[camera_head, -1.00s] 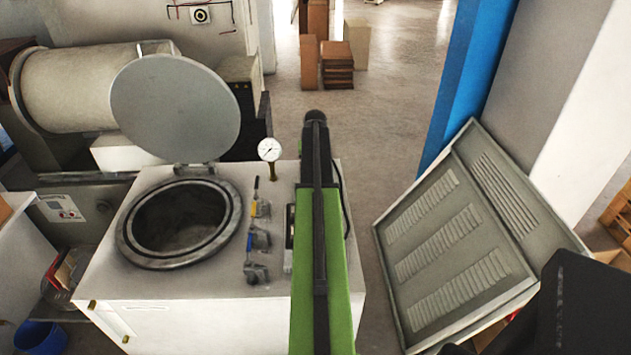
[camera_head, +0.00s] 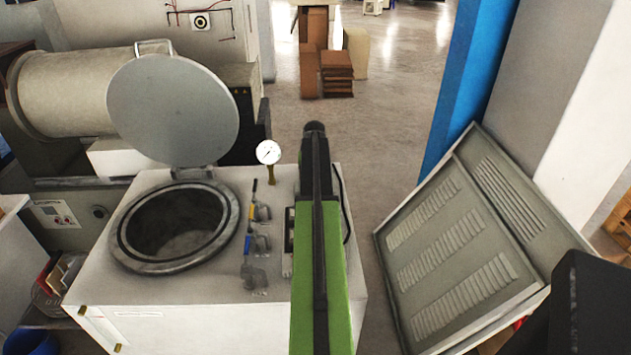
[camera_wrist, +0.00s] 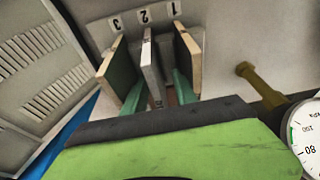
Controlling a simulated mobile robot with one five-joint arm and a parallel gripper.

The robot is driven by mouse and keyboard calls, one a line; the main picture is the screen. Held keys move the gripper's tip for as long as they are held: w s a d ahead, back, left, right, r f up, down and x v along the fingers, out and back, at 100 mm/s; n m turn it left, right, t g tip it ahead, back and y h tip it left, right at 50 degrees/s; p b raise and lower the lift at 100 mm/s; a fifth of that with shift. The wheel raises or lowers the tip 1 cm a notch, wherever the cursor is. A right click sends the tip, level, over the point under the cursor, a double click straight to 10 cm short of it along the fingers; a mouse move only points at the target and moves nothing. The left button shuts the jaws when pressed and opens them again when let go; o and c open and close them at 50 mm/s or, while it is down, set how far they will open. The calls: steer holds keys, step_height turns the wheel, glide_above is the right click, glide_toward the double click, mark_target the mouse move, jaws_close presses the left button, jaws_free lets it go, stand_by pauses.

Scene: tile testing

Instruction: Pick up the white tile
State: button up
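In the wrist view, three tiles stand on edge side by side in front of labels 3, 2 and 1. The middle one, in front of label 2, is the pale white tile (camera_wrist: 151,66). My gripper (camera_wrist: 159,79) has its two teal fingers apart, one on each side of the white tile, in the gaps between it and its neighbours. I cannot tell whether either finger touches it. In the head view, my green arm hides the gripper and the tiles.
A dark-faced tile (camera_wrist: 119,72) stands left of the white one, and a brownish tile (camera_wrist: 188,58) stands right. A dial gauge (camera_head: 268,153) and valves (camera_head: 257,240) are beside the open round chamber (camera_head: 178,222) on the white cabinet. A vented grey panel (camera_head: 455,240) leans at right.

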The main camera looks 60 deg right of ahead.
jaws_close()
stand_by(1.4)
